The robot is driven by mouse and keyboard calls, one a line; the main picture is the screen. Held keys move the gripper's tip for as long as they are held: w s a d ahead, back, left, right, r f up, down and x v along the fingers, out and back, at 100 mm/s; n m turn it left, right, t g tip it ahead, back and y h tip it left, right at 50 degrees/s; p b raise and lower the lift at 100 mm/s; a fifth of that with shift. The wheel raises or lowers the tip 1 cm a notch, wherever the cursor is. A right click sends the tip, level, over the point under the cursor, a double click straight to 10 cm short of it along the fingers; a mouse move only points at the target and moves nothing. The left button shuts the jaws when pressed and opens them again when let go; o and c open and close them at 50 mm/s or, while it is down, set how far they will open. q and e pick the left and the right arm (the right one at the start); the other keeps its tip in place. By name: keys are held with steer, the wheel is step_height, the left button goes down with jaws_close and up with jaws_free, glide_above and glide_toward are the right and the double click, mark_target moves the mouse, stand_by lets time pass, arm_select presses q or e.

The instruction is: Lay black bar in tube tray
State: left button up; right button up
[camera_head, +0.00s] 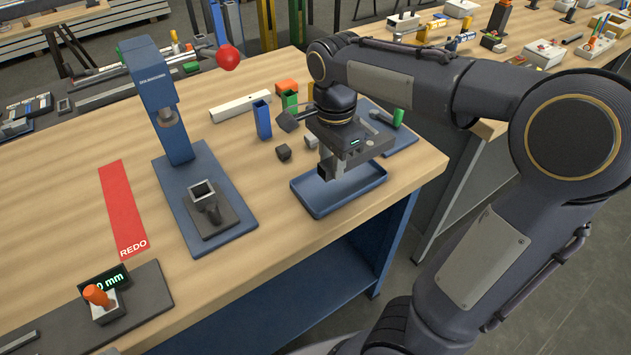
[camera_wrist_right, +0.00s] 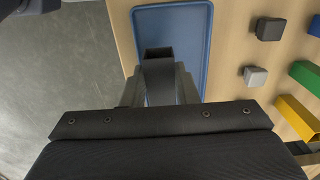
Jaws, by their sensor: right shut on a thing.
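My right gripper (camera_head: 338,168) is over the blue tube tray (camera_head: 318,209) near the bench's front edge. In the right wrist view, its fingers (camera_wrist_right: 160,85) are shut on the black bar (camera_wrist_right: 158,54), a dark square piece whose end faces away from the camera. The bar is over the tray (camera_wrist_right: 205,30), close to its middle. I cannot tell whether it touches the tray floor. In the head view the bar is largely hidden by the gripper. The visible tray floor is otherwise bare. My left gripper is not in view.
A blue tube (camera_head: 262,120), a green tube (camera_head: 290,101) and a long white tube (camera_head: 241,105) are behind. A blue press (camera_head: 165,105) stands left, beside a red REDO strip (camera_head: 122,205).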

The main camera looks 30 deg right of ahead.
mark_target(315, 195)
steer(key=f, duration=0.1)
steer(key=w+a+f, duration=0.1)
steer(key=a+f, duration=0.1)
steer(key=shift+w+a+f, duration=0.15)
steer(key=shift+w+f, duration=0.1)
steer(key=shift+w+a+f+b, duration=0.1)
steer(key=shift+f+b, duration=0.05)
steer(key=shift+f, duration=0.5)
steer(key=shift+a+f+b, duration=0.1)
steer(key=shift+f+b, duration=0.05)
steer(key=shift+f, duration=0.95)
steer(key=shift+f, duration=0.2)
steer(key=o, duration=1)
steer(key=shift+r, duration=0.1)
